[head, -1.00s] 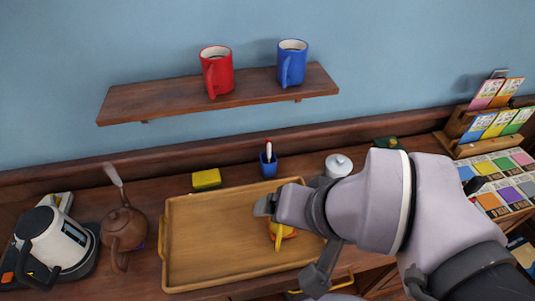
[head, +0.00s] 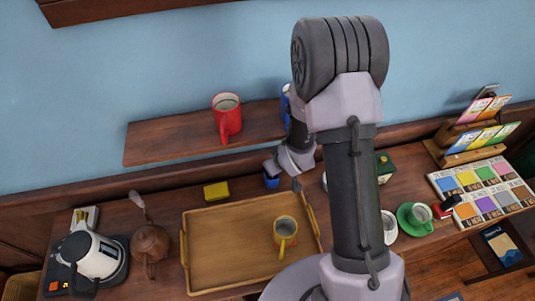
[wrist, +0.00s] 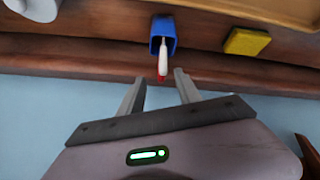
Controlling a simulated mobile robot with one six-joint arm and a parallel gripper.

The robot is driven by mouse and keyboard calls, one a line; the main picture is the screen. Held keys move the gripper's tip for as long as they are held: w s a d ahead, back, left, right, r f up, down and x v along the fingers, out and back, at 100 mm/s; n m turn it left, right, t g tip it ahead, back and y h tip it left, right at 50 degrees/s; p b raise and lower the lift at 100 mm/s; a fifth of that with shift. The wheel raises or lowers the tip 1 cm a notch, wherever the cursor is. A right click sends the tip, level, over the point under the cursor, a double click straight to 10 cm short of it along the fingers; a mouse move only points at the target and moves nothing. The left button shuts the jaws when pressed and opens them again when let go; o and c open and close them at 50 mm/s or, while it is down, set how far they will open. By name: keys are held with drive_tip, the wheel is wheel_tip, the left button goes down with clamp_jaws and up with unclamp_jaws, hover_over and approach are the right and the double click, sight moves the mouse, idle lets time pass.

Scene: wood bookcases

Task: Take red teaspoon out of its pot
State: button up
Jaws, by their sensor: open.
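The small blue pot (wrist: 163,32) stands at the back of the counter, and it shows partly in the head view (head: 271,181). A teaspoon (wrist: 163,55) with a white handle and a red end sticks out of the pot in the wrist view. My gripper (wrist: 160,77) is open, with one finger on each side of the spoon's red end. I cannot tell whether a finger touches it. In the head view my gripper (head: 283,176) is just above the pot and hides the spoon.
A wooden tray (head: 205,268) with a yellow mug (head: 285,232) lies in front. A yellow sponge (head: 216,191) is left of the pot. A shelf (head: 170,143) with a red mug (head: 227,117) and a blue mug (head: 285,100) is above. A green cup (head: 420,213) stands right.

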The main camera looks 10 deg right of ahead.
drive_tip(key=x, duration=0.6)
drive_tip(key=shift+w+a, duration=0.25)
drive_tip(key=shift+s+r, duration=0.1)
drive_tip(key=shift+c, duration=0.4)
clamp_jaws()
idle(0.5)
